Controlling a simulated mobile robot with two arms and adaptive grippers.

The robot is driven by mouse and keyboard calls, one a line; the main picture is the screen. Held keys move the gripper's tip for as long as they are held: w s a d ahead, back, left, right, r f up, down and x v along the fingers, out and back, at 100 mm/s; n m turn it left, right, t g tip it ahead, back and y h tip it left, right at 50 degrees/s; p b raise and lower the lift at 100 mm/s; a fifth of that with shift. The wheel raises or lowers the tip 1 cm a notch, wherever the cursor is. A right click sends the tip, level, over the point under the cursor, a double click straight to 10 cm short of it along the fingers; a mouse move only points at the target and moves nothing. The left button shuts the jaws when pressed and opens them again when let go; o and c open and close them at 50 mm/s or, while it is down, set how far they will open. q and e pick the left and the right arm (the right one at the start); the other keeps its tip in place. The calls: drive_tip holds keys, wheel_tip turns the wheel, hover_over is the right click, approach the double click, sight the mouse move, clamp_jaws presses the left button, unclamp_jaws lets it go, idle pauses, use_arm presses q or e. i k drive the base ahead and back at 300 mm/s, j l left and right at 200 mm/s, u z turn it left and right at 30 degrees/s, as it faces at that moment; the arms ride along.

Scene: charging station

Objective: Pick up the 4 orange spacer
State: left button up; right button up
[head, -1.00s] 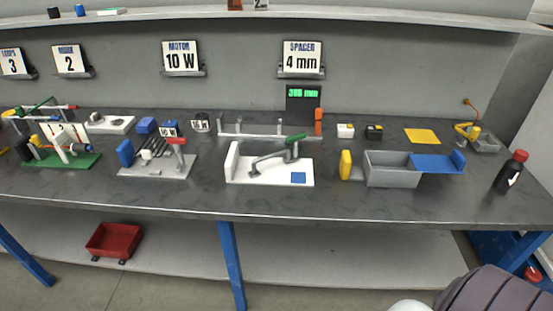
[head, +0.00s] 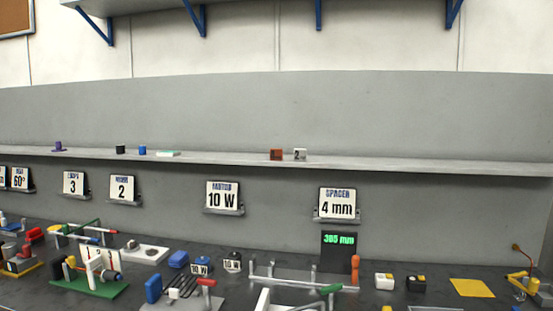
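An orange-brown block (head: 276,154) stands on the long wall shelf, right of the middle in the head view. I cannot read a number on it. A light grey block with a "2" on its face (head: 300,154) stands just to its right, close beside it. A card reading "SPACER 4 mm" (head: 337,203) stands on a small holder below the shelf. Neither of my grippers is in view.
The shelf (head: 420,163) is bare right of these blocks; a purple, a black and a blue piece (head: 142,150) stand farther left. Below, the bench holds several fixtures, a display reading "305 mm" (head: 338,241), an orange upright piece (head: 355,268) and a yellow mat (head: 471,288).

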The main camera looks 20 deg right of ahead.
sight(275, 154)
drive_tip(key=z, duration=0.2)
drive_tip(key=i+l+z, duration=0.1)
drive_tip(key=l+z, duration=0.3)
drive_tip(key=i+l+z, duration=0.15)
drive_tip(key=l+z, duration=0.25)
drive_tip(key=i+l+z, duration=0.15)
drive_tip(key=z, duration=0.3)
